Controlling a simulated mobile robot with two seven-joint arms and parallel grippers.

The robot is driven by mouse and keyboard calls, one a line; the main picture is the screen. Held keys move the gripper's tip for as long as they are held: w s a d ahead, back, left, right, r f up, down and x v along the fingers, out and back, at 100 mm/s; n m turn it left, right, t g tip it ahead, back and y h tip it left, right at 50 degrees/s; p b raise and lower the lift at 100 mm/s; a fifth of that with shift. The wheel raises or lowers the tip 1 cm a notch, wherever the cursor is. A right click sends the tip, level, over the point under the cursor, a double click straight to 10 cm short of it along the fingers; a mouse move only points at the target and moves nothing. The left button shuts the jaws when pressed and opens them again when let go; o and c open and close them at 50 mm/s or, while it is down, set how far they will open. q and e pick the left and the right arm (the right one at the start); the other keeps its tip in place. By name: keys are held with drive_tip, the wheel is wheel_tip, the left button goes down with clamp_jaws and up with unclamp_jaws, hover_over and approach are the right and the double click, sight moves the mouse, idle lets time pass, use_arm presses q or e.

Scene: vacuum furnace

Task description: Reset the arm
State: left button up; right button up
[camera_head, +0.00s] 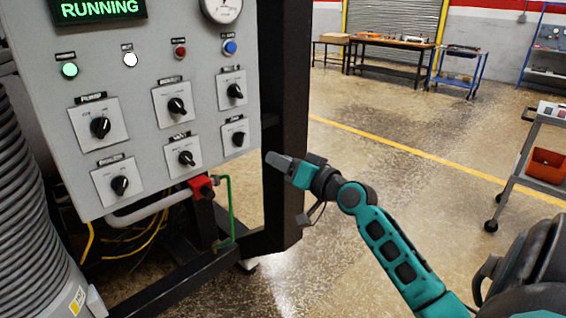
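My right gripper (281,162) is at the end of a teal and black arm that comes in from the lower right. It is beside the lower right edge of a grey control panel (150,160), in front of a black upright of the frame. The fingers look like one grey block, so I cannot tell whether they are open or shut. I see nothing held. My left gripper is out of view. The panel has several black rotary knobs, a green lamp (69,70), a white one (130,59), a red one (180,51) and a blue one (230,47).
A display (98,9) reads "RUNNING" above the lamps, near a round gauge (222,8). A red valve (202,187) and green pipe (229,208) sit below the panel. A cart with a red bin (545,166) stands right. Open floor lies between.

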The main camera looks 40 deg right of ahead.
idle(0.3)
drive_tip(key=s+a+f+n+g, duration=0.25)
drive_tip(key=a+f, duration=0.25)
drive_tip(key=f, duration=0.4)
drive_tip(key=s+a+f+n+g, duration=0.15)
drive_tip(key=s+a+f, duration=0.3)
drive_tip(key=f, duration=0.45)
drive_tip(key=s+a+f+n+g, duration=0.3)
drive_tip(key=s+a+f, duration=0.7)
drive_tip(key=s+a, duration=0.3)
drive_tip(key=shift+a+f+n, duration=0.2)
drive_tip(key=shift+a+n, duration=0.15)
drive_tip(key=shift+n, duration=0.05)
drive_tip(key=shift+s, duration=0.15)
idle(3.4)
